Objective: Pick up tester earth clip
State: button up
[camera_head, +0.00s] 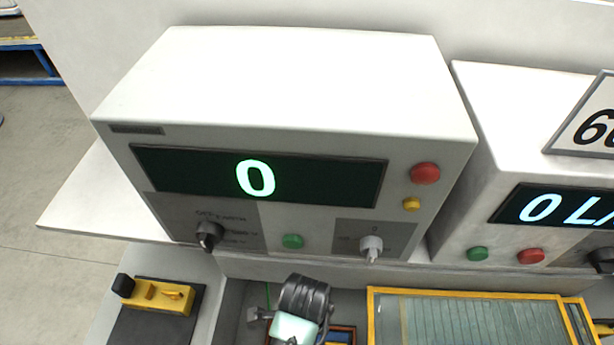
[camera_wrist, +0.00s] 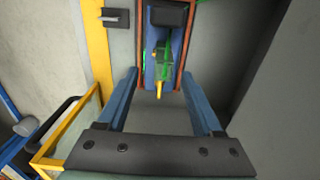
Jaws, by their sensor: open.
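A small green and yellow piece, which looks like the tester earth clip (camera_wrist: 159,62), shows in the wrist view. It sits in a narrow blue holder with an orange rim (camera_wrist: 179,40), partly under a black block. My gripper (camera_wrist: 161,74) is open, with its two blue fingers pointing toward the holder. The clip's yellow tip lies between the fingers in the picture, and nothing is gripped. I cannot tell the remaining depth between fingers and clip. In the head view, part of the orange and blue holder (camera_head: 343,334) shows at the bottom edge; the clip cannot be made out there.
The white tester (camera_head: 300,80) displaying 0 stands behind the work area, with a second instrument (camera_head: 500,120) to its right. A yellow-framed glass panel (camera_head: 371,315) is at lower right, near the holder. A yellow block (camera_head: 150,292) sits on a dark pad at left.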

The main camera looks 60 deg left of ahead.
jog(key=shift+w+a+f+p, duration=0.1)
jog(key=shift+f+p, duration=0.2)
jog(key=shift+f, duration=1.25)
jog(key=shift+w+a+f+p, duration=0.1)
jog(key=shift+f+p, duration=0.2)
jog(key=shift+f, duration=1.2)
grip_shut()
